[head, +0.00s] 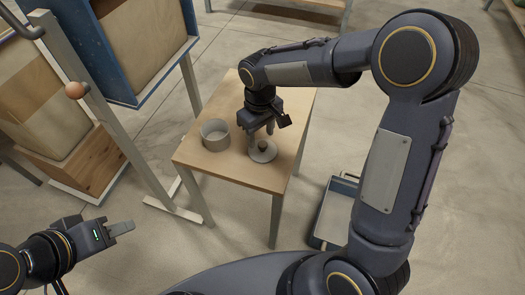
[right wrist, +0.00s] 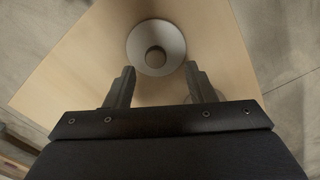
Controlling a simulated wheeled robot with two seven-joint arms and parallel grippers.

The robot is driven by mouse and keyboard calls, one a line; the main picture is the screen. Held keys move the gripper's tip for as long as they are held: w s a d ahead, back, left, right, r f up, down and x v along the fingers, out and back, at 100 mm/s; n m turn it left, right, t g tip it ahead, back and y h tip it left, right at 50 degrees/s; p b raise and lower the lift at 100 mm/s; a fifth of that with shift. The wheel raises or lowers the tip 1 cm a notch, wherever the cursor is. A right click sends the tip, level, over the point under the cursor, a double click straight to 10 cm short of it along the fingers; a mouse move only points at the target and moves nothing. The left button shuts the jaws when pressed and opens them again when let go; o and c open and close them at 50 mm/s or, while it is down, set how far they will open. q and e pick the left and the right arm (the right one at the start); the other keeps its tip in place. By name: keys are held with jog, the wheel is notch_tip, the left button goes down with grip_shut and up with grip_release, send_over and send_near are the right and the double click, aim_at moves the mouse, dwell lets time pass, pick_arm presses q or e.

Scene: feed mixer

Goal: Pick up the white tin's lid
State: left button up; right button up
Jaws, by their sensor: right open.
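The white tin (head: 215,134) stands open and upright on the small wooden table (head: 185,157), left of my right gripper. Its round lid (head: 262,154) with a dark knob lies on the table to the right of the tin. In the right wrist view the lid (right wrist: 156,47) is just beyond the fingertips, with the knob roughly centred between them. My right gripper (head: 261,136) is open and empty, pointing down above the lid. It also shows in the right wrist view (right wrist: 160,78). My left gripper (head: 122,229) is at the lower left, away from the table; I cannot tell its opening.
A blue-framed rack (head: 150,95) with wooden boxes stands left of the table. A grey post with a crank and a round wooden knob (head: 76,90) is at the left. The table's back right is mostly clear.

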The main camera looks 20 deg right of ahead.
aim_at(263, 144)
jog(key=f, duration=0.1)
jog(key=f+b, duration=0.1)
jog(key=f, duration=0.2)
jog(key=shift+d, duration=0.3)
jog(key=shift+f+b, duration=0.3)
jog(key=shift+f, duration=0.15)
jog(key=shift+c, duration=0.2)
jog(key=c, duration=1)
jog(key=shift+c, duration=0.2)
jog(key=shift+r, duration=0.1)
